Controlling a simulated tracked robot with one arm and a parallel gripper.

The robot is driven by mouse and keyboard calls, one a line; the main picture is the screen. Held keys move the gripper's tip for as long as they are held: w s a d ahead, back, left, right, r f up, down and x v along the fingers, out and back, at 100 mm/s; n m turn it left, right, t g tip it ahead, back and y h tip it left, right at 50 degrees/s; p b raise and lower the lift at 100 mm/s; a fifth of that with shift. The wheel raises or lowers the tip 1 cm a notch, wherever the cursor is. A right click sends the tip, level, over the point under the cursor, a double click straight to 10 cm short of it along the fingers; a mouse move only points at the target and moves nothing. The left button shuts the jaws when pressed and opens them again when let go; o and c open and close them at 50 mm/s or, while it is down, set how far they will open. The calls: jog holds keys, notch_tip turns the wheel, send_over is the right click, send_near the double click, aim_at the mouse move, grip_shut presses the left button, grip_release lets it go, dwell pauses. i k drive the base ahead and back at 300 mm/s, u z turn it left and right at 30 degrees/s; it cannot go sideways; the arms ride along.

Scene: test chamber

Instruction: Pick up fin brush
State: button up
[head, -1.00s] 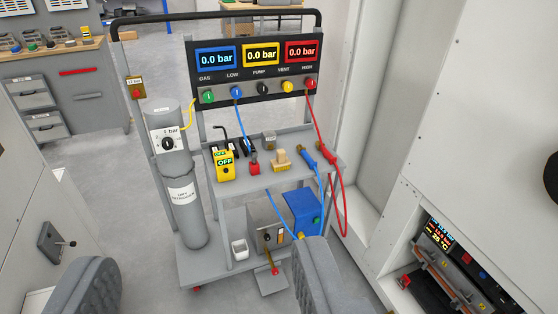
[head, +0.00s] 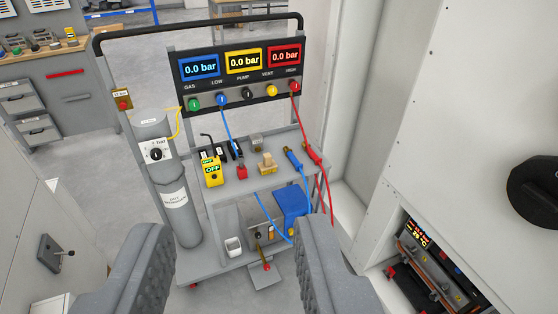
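A small tan wooden-looking block with a raised grip (head: 266,163), which looks like the fin brush, sits on the middle shelf (head: 232,187) of the grey cart. It stands between a red-and-grey item on its left and the blue hose end on its right. My gripper (head: 230,230) shows as two grey padded fingers at the bottom of the view. The fingers are wide apart with nothing between them. They are in front of the cart, nearer to me than the brush and lower in the picture. Nothing covers the brush.
A yellow OFF meter (head: 212,172), blue hose (head: 295,160) and red hose (head: 314,155) share the shelf. A gauge panel (head: 243,65) rises behind it. A grey cylinder (head: 170,185) stands left. A white wall and cabinet (head: 465,110) close off the right side.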

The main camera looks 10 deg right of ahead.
aim_at(269, 165)
jog(key=z, duration=0.15)
jog(key=i, duration=2.2)
jog(key=u, duration=0.15)
